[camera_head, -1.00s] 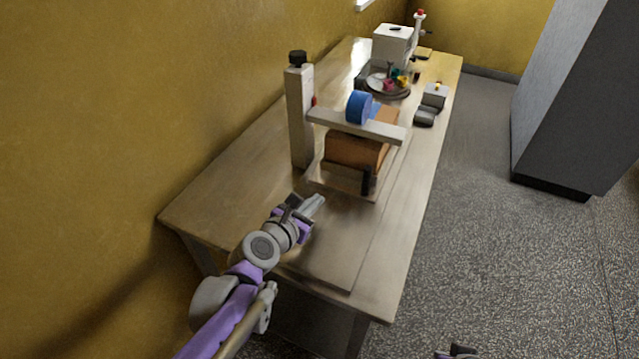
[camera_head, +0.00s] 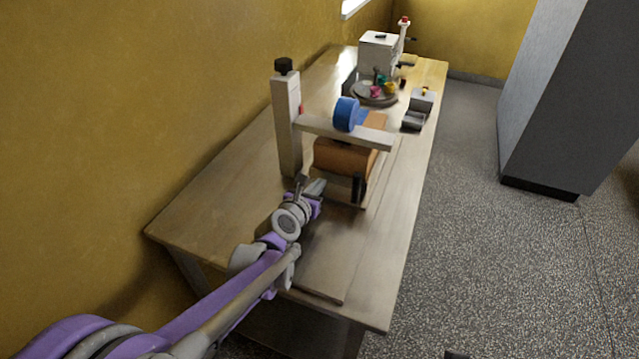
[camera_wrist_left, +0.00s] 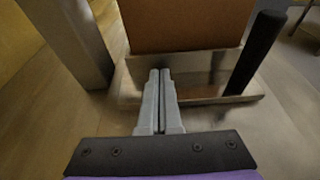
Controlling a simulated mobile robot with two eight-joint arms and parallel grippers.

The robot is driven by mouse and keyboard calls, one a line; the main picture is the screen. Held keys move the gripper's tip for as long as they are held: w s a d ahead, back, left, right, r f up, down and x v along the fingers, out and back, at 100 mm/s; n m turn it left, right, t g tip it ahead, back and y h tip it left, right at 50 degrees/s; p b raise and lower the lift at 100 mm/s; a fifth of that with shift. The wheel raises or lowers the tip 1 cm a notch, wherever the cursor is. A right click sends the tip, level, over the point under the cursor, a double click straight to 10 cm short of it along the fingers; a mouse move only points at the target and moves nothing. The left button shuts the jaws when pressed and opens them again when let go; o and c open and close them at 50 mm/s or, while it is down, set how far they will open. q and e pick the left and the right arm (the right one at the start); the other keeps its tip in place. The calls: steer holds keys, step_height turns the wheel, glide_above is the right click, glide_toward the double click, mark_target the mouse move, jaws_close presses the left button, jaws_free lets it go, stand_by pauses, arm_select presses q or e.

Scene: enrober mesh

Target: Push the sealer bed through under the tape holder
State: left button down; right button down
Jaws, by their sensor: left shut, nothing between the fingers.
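The sealer bed (camera_head: 345,192) is a flat plate with a black upright post (camera_head: 359,188) at its near right corner. A brown box (camera_head: 341,156) sits on it, partly under the tape holder's pale crossbar (camera_head: 370,138). The tape holder has a pale upright (camera_head: 288,125) on the left and a blue tape roll (camera_head: 346,114) on top. My left gripper (camera_head: 318,186) is shut and empty at the bed's near side. In the left wrist view its fingertips (camera_wrist_left: 160,74) overlap the bed plate (camera_wrist_left: 205,90), just short of the box (camera_wrist_left: 185,25); contact is unclear.
A board (camera_head: 325,265) lies on the wooden table (camera_head: 215,190) on the near side of the bed. A round tray (camera_head: 365,97) with colourful pieces, a white machine (camera_head: 378,53) and a small grey device (camera_head: 415,119) stand farther back. The yellow wall borders the left.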

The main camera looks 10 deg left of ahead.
mark_target(324, 173)
arm_select(q)
steer(key=shift+w+d, duration=0.1)
steer(key=shift+w, duration=0.3)
steer(key=w, duration=0.2)
steer(key=w+d+b, duration=0.1)
steer(key=w, duration=0.1)
steer(key=shift+w, duration=0.3)
steer(key=shift+a+r, duration=0.1)
steer(key=shift+r, duration=0.05)
